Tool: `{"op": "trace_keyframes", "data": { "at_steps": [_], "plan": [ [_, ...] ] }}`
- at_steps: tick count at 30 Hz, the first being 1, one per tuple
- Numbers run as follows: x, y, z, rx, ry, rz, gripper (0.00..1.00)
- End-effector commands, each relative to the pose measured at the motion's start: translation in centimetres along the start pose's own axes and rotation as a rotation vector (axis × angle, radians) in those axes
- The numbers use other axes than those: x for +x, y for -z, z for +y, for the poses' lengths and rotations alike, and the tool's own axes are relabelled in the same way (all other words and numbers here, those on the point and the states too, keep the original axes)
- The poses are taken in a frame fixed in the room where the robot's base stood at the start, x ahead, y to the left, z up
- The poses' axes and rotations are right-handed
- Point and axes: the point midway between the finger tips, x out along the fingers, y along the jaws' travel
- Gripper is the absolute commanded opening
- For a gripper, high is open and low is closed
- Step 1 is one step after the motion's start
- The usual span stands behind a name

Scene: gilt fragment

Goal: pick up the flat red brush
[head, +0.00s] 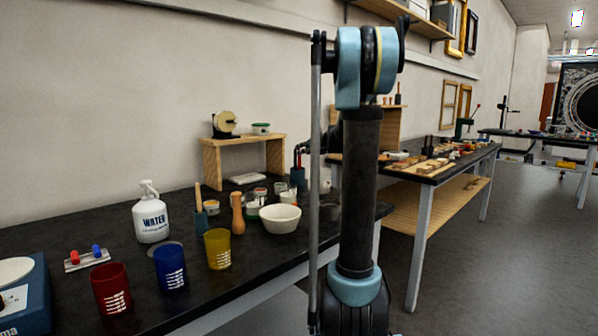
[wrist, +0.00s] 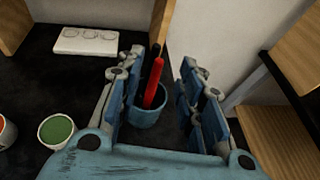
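A thin red handle (wrist: 154,82), which looks like the red brush, stands tilted in a small blue cup (wrist: 149,116) in the wrist view. The lower ends of both are hidden in the cup. My gripper (wrist: 165,66) is open, with its fingers apart. The red handle and cup show between the fingers, nearer the left finger; I cannot tell whether they touch it. In the head view the blue cup (head: 298,177) is on the dark bench beside my arm, which hides most of the gripper.
A wooden shelf stand (head: 242,141) and a white bowl (head: 281,218) are near the cup. A white palette (wrist: 86,41) and green paint pot (wrist: 57,131) lie left in the wrist view. The wall is close behind. A second bench (head: 440,179) stands to the right.

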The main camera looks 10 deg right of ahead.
Motion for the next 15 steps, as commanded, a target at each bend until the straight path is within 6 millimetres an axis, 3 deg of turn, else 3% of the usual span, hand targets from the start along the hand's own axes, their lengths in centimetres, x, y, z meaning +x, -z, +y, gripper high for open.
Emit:
{"op": "trace_keyframes", "data": {
  "at_steps": [6, 14, 15],
  "plan": [
    [2.7, -0.2, 0.2, 0.0, -0.002, -0.001, 0.34],
    [3.0, -0.2, 0.2, 0.0, -0.001, 0.0, 0.34],
    [3.0, -0.2, 0.2, 0.0, -0.001, 0.0, 0.28]
  ]
}}
